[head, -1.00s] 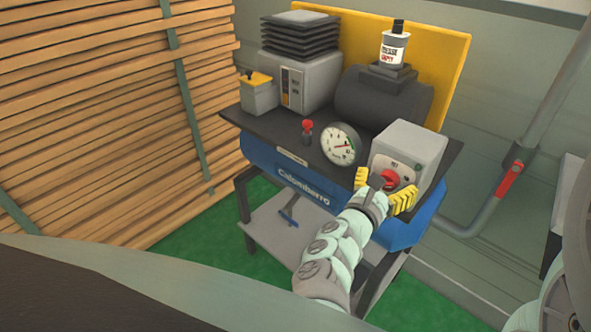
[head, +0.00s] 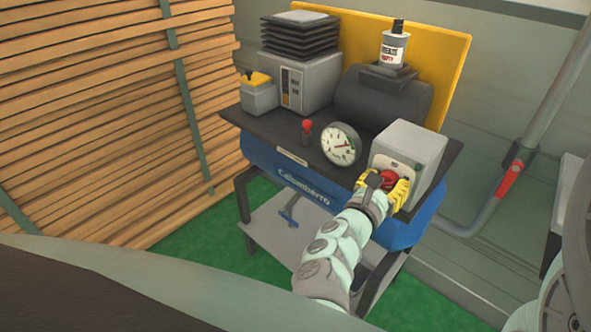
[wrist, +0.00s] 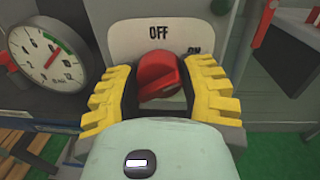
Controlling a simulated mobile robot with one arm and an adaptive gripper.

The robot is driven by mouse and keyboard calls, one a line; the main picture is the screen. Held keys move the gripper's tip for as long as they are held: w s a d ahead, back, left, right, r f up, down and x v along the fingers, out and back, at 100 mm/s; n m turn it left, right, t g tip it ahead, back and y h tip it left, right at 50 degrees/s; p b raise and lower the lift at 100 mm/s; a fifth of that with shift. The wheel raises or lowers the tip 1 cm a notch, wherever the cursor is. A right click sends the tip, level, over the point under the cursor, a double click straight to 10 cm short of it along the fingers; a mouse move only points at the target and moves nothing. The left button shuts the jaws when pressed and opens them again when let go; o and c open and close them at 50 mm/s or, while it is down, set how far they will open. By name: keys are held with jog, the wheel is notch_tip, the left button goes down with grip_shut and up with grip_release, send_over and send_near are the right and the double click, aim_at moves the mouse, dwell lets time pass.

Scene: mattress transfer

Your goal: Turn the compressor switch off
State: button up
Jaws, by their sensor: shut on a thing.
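The compressor switch is a red rotary knob (head: 388,178) on the front of a grey box (head: 412,146). It also shows in the wrist view (wrist: 159,76), below the OFF label (wrist: 158,32), with the ON label (wrist: 195,50) to its upper right. The knob looks turned at an angle; which label it points to is unclear. My gripper (head: 386,184) has yellow ribbed fingers, one on each side of the knob, and is shut on it. The fingers also show in the wrist view (wrist: 160,92) and partly hide the knob's lower sides.
The blue compressor tank (head: 300,186) carries a round gauge (head: 340,144) left of the switch box. A small red-topped valve (head: 307,130) stands nearby. A pipe with a red handle (head: 510,180) is at the right. Stacked wooden slats (head: 100,120) fill the left.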

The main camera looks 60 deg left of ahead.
jog(key=n, duration=0.5)
jog(key=shift+r+p, duration=0.1)
jog(key=shift+p, duration=0.2)
jog(key=n+h+p, duration=0.1)
jog(key=n, duration=0.5)
jog(key=shift+w+p, duration=0.1)
jog(key=shift+p, duration=0.2)
jog(key=o, duration=1.2)
jog(key=shift+g, duration=0.3)
jog(key=v, duration=1.2)
